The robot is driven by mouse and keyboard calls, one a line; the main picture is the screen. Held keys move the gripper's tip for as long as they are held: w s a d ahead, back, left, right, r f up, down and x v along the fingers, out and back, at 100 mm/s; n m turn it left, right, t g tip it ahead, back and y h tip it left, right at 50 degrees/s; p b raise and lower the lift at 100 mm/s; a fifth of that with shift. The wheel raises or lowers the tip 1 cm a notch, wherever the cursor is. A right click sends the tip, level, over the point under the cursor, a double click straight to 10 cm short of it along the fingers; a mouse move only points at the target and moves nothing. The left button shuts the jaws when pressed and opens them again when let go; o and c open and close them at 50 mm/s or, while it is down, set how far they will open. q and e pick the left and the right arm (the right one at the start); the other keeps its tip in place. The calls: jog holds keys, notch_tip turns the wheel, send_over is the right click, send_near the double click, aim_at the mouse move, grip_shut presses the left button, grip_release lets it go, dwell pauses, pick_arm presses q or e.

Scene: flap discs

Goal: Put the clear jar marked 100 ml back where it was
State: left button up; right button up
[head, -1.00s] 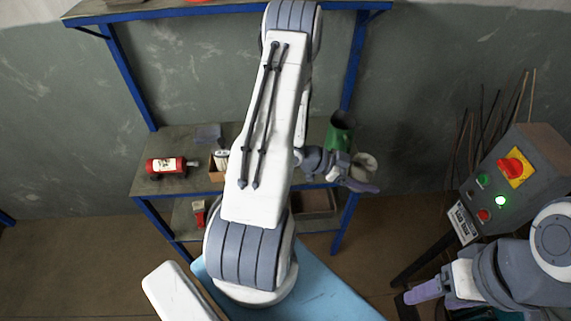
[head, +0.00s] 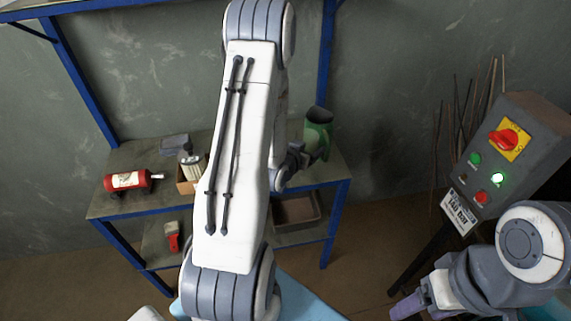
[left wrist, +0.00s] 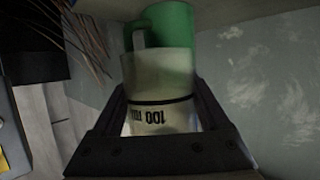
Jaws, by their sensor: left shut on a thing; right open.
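The clear jar (left wrist: 158,84) marked 100 ml is between the fingers of my left gripper (left wrist: 160,112) in the left wrist view. Its black lettering and line show upside down there. My left gripper is shut on it. In the head view the left gripper (head: 299,158) is small and dark, partly behind my own arm, close to the green mug (head: 318,134); I cannot make out the jar there. The green mug (left wrist: 172,26) also shows just behind the jar in the left wrist view; whether they touch is unclear. My right gripper (head: 408,304) is open at the lower right, away from the shelf.
The shelf top (head: 140,207) holds a red bottle (head: 126,181), a grey box (head: 174,143) and a brush-like item in a carton (head: 187,172). Below are a red-handled brush (head: 172,236) and a tray (head: 297,211). A control box (head: 500,165) stands at the right.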

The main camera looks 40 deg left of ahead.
pick_arm(q)
jog(key=a+f, duration=0.1)
jog(key=a, duration=0.1)
jog(key=a+f, duration=0.2)
jog(key=a, duration=0.1)
jog(key=a+f, duration=0.1)
jog(key=a, duration=0.1)
jog(key=shift+s+a+f, duration=0.2)
jog(key=shift+a+f, duration=0.05)
jog(key=shift+a, duration=0.05)
jog(key=shift+a+f, duration=0.15)
jog(key=shift+f, duration=0.1)
notch_tip(320, 180, down, 4)
jog(key=shift+r+p, duration=0.15)
jog(key=shift+p, duration=0.15)
jog(key=shift+f, duration=0.2)
jog(key=o, duration=1.4)
jog(key=shift+c, duration=0.2)
jog(key=shift+r, duration=0.1)
